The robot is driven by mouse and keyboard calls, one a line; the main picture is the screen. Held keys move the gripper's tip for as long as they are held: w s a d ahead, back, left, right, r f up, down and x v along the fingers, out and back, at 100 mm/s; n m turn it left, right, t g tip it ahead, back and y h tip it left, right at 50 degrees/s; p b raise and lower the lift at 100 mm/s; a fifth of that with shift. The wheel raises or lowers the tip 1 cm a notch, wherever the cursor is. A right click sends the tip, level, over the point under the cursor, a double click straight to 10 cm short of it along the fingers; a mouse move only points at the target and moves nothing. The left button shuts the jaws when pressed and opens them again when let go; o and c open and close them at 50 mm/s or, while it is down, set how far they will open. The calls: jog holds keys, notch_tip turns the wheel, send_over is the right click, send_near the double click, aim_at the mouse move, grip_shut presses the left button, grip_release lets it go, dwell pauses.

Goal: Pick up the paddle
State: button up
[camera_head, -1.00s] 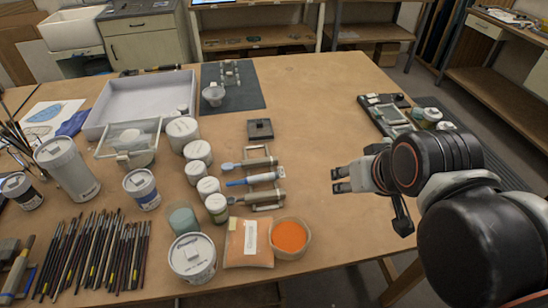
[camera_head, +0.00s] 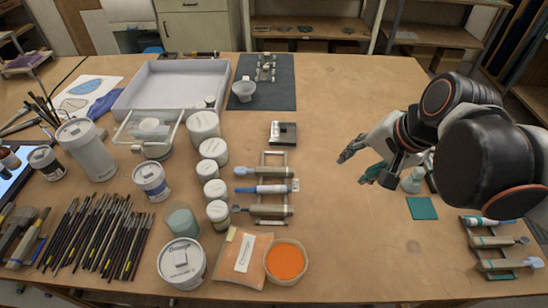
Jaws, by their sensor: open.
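I cannot tell for sure which tool is the paddle. A small rack (camera_head: 285,157) at the table's middle holds a tool with a pale blue rounded end (camera_head: 252,172), a blue and white tool (camera_head: 267,188) and a beige-handled tool with a dark round end (camera_head: 268,210). A second rack (camera_head: 474,230) at the lower right holds similar beige-handled tools (camera_head: 492,241). My gripper (camera_head: 356,165) is open and empty, above the table to the right of the middle rack. It is apart from all the tools. My arm hides part of the table's right side.
White lidded jars (camera_head: 213,151) stand left of the middle rack. An orange bowl (camera_head: 285,261) and a packet (camera_head: 240,257) lie in front. A dark square block (camera_head: 283,133) sits behind the rack. A teal square (camera_head: 422,208) lies between my gripper and the right rack. The table's middle right is clear.

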jog(key=w+a+f+m+g+y+p, duration=0.1)
jog(key=w+a+m+g+y, duration=0.15)
jog(key=w+a+m, duration=0.25)
jog(key=m+g+y+p, duration=0.1)
jog(key=m+g+y, duration=0.1)
jog(key=m+y, duration=0.25)
send_near(271, 169)
jog(key=a+f+b, duration=0.1)
jog(key=a+f+m+h+b, duration=0.1)
jog(key=a, duration=0.1)
jog(key=shift+a, duration=0.15)
jog(key=b+x, duration=0.2)
jog(key=x, duration=0.3)
grip_shut()
